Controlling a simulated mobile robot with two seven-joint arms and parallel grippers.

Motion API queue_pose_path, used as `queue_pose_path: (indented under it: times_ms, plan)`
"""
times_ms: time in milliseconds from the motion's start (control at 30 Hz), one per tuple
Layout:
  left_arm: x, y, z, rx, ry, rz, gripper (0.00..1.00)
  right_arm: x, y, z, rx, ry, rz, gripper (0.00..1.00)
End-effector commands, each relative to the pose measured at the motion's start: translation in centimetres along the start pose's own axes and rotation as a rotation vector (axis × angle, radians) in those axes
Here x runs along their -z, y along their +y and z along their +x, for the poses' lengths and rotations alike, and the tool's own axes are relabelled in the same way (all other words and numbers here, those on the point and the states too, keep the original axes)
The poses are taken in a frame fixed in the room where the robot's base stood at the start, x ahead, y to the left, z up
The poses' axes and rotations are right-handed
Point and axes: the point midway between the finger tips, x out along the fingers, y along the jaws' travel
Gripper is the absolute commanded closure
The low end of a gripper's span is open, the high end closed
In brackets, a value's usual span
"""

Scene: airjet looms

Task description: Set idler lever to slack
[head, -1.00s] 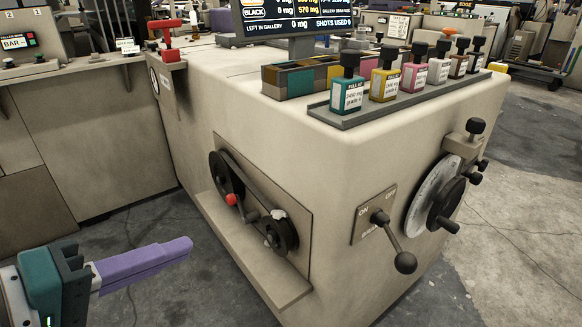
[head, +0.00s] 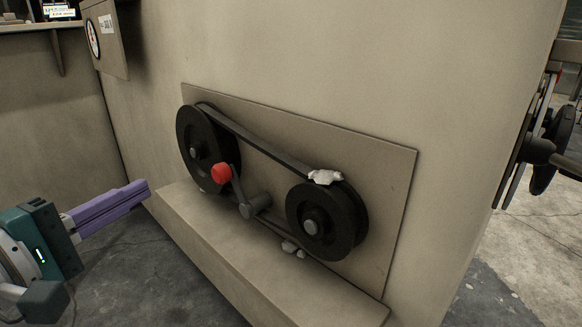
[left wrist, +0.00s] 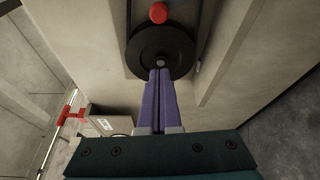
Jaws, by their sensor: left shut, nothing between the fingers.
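The idler lever (head: 238,190) is a grey arm with a red knob (head: 221,173) at its upper end and a pivot at its lower right. It sits between two black pulleys on a plate on the machine's side, with its knob in front of the left pulley (head: 194,150). A belt (head: 260,146) runs around the pulleys. My left gripper (head: 147,188), with purple fingers, is shut and empty, left of the knob and apart from it. In the left wrist view the shut fingers (left wrist: 160,73) point toward a black pulley, with the red knob (left wrist: 158,13) beyond. My right gripper is not visible.
White lint-like clumps sit on the right pulley (head: 325,177) and below the belt (head: 291,247). A beige ledge (head: 270,265) juts out under the plate. A black handwheel (head: 552,150) stands at the right edge. The floor at lower left is open.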

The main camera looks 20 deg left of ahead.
Motion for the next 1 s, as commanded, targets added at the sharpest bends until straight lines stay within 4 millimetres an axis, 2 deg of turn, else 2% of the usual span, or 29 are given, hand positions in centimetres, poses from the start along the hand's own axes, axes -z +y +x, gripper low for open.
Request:
queue_pose_path:
  times_ms: [300, 433, 967, 1000]
  plan:
    - [0.0, 0.1, 0.1, 0.0, 0.0, 0.0, 1.0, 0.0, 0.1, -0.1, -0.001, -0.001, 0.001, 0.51]
    - [0.0, 0.0, 1.0, -0.004, 0.0, 0.0, 1.0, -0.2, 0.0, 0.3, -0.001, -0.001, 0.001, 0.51]
    - [0.0, -0.1, 10.4, -0.004, -0.001, -0.001, 1.0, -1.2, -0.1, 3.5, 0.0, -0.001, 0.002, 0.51]
    - [-0.9, 0.4, 9.8, 0.002, -0.002, -0.007, 1.0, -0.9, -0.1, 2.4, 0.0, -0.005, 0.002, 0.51]
